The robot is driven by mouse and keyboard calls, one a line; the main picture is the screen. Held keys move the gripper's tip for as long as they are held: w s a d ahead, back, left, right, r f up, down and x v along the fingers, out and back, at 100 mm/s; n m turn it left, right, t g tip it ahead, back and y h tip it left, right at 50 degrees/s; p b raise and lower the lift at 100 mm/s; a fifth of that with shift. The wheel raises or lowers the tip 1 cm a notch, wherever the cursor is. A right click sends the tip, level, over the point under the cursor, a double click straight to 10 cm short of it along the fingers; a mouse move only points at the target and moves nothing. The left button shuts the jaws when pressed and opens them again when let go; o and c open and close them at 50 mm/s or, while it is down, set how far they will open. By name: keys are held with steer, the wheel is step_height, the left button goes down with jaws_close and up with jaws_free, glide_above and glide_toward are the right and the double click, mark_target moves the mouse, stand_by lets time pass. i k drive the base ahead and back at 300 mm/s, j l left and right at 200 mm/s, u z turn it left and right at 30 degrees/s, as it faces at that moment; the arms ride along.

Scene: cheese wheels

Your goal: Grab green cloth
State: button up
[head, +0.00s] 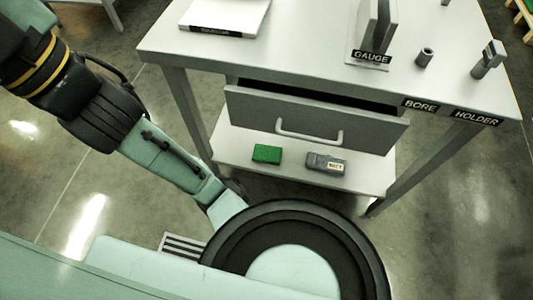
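The green cloth (267,154) looks like a small, folded, block-shaped bundle. It lies on the left part of the table's lower shelf (237,149), below the drawer. Nothing touches it, and its top and front are visible. My gripper is not in view; only links of my arm show, running along the left side up to the upper left edge.
A grey labelled object (326,163) lies right of the cloth on the same shelf. The drawer (315,118) above stands partly open. The table (285,55) holds a white book-like item (224,14), a gauge block (374,30) and small metal parts. Table legs flank the shelf.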

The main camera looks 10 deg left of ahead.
mark_target(264, 154)
steer(key=i+l, duration=0.1)
steer(key=l, duration=0.6)
steer(key=i+l, duration=0.15)
steer(key=l, duration=0.2)
steer(key=l+u, duration=0.15)
steer(key=u, duration=0.2)
steer(key=l+u, duration=0.15)
steer(key=u, duration=0.25)
steer(key=l+u, duration=0.15)
steer(key=u, duration=0.2)
steer(key=k+j+u, duration=0.1)
steer(key=u, duration=0.7)
steer(key=l+z, duration=0.15)
steer(key=i+l, duration=0.05)
